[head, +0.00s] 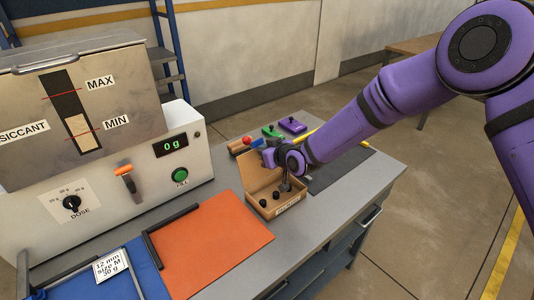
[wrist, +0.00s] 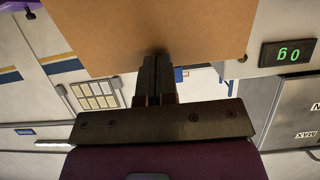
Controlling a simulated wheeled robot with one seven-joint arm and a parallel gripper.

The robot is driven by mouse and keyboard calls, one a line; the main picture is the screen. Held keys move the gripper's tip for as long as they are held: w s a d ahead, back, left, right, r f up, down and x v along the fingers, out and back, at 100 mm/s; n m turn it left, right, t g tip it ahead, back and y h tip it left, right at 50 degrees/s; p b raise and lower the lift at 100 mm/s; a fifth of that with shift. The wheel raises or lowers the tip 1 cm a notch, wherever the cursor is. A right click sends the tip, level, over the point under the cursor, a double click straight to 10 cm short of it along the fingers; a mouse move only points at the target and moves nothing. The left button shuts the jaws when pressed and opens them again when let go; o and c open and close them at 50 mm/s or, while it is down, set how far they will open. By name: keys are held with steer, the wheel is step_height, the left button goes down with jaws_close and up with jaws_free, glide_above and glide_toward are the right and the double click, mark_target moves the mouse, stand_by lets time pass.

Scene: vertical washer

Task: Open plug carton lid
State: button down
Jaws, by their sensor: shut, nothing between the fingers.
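The plug carton (head: 272,205) is a small brown cardboard box on the grey bench, with a white label on its front and several dark plugs inside. Its lid (head: 254,170) stands raised at the back left of the box. My gripper (head: 287,186) is over the carton, beside the raised lid. In the wrist view my gripper (wrist: 157,62) has its fingers together, and the brown lid (wrist: 150,30) fills the top of the picture by the fingertips. Whether the fingers touch the lid I cannot tell.
A white dosing machine (head: 110,170) with a green display stands left of the carton. An orange mat (head: 208,245) and a blue mat (head: 120,285) lie in front. Red, green and purple (head: 292,125) items stand behind. A dark mat (head: 335,170) lies to the right.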

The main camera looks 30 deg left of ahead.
stand_by(0.3)
steer(key=v, duration=0.8)
steer(key=shift+s+d, duration=0.15)
steer(key=shift+d, duration=0.15)
stand_by(0.5)
